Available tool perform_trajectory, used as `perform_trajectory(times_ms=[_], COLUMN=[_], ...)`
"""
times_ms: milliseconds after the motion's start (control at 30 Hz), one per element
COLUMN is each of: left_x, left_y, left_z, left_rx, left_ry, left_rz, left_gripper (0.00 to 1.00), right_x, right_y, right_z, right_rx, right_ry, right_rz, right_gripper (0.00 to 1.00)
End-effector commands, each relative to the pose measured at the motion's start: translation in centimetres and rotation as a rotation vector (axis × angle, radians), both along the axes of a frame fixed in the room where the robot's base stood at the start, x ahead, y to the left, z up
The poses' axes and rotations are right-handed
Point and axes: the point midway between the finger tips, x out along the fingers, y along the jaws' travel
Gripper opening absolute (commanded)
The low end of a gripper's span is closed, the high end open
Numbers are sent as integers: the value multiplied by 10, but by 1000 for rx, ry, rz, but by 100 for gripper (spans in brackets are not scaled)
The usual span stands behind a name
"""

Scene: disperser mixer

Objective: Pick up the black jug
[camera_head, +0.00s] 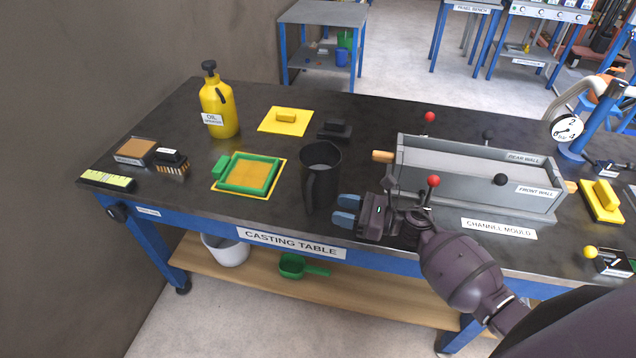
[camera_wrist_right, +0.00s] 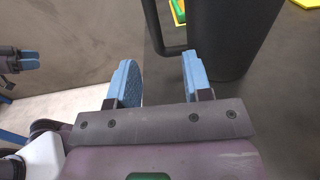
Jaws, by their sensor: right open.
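The black jug (camera_head: 325,160) stands upright on the casting table (camera_head: 240,215), its handle toward the table's front edge. It also shows in the right wrist view (camera_wrist_right: 230,40), with the handle (camera_wrist_right: 155,28) left of the body. My right gripper (camera_head: 347,210) is open and empty, low at the jug's front right. In the right wrist view its blue fingertips (camera_wrist_right: 158,62) lie either side of the handle's lower end in the picture; I cannot tell whether they touch it. My left gripper (camera_wrist_right: 30,60) shows at the left edge of that view, its opening unclear.
A grey channel mould (camera_head: 475,180) with red-knobbed levers stands right of the jug, close behind my right arm. A green frame on a yellow board (camera_head: 240,190) lies left of the jug. A black block (camera_head: 335,130) lies behind it. A yellow oil bottle (camera_head: 220,110) stands farther left.

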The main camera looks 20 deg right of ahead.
Motion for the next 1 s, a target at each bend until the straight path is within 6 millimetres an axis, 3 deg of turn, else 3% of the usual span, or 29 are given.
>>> perform_trajectory(times_ms=[633,1000], left_x=[5,5], left_y=[0,0], left_z=[19,19], left_rx=[0,0], left_ry=[-19,-19], left_rz=[0,1], left_gripper=[53,53], right_x=[42,46], right_y=[64,70], right_z=[0,-1], right_rx=[4,2], right_ry=[0,1], right_rz=[-1,-1], right_gripper=[46,44])
